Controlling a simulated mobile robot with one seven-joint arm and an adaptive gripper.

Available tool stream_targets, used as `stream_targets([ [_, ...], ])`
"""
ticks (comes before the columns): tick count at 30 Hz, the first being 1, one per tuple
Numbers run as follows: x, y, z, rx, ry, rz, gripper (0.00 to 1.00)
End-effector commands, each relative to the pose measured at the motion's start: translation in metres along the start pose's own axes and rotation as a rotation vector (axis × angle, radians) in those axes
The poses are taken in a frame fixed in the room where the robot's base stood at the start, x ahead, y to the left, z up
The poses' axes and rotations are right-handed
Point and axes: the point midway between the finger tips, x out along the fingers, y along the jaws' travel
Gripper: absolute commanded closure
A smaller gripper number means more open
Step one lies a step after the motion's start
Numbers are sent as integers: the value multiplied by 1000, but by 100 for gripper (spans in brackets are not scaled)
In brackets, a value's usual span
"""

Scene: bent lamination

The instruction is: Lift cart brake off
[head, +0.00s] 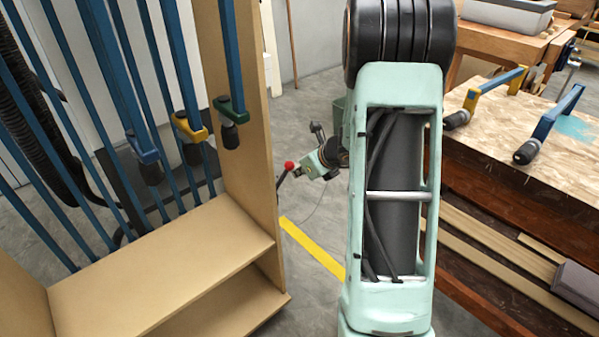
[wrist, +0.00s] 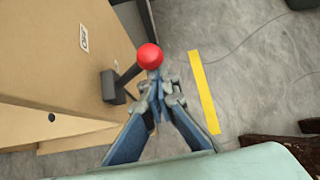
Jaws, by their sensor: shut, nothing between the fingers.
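The cart brake is a dark lever with a red ball knob (head: 289,165) on the side panel of the wooden clamp cart (head: 243,90). In the wrist view the red knob (wrist: 150,56) sits just beyond my fingertips, and the lever's dark mount (wrist: 112,87) is on the panel to the left. My gripper (wrist: 157,82) is shut and empty, its fingers together just below the knob in the picture. I cannot tell whether the fingertips touch the knob or lever. In the head view my gripper (head: 300,172) is small and close to the knob, right of the cart.
Several blue bar clamps (head: 172,60) hang in the cart above its shelf (head: 165,262). A yellow floor stripe (head: 312,248) runs right of the cart. A workbench (head: 540,125) with clamps on top stands at the right. Grey floor lies open between cart and bench.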

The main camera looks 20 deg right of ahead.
Motion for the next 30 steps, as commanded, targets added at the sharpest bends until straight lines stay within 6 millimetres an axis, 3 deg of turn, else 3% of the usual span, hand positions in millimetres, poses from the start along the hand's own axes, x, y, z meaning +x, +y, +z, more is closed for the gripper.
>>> stream_targets([
  [14,0,2,6,-5,-12,5,100],
  [23,15,-19,-26,-4,-3,6,100],
  [24,0,-12,-21,-7,-6,7,100],
  [30,-36,12,-29,-6,-3,5,100],
])
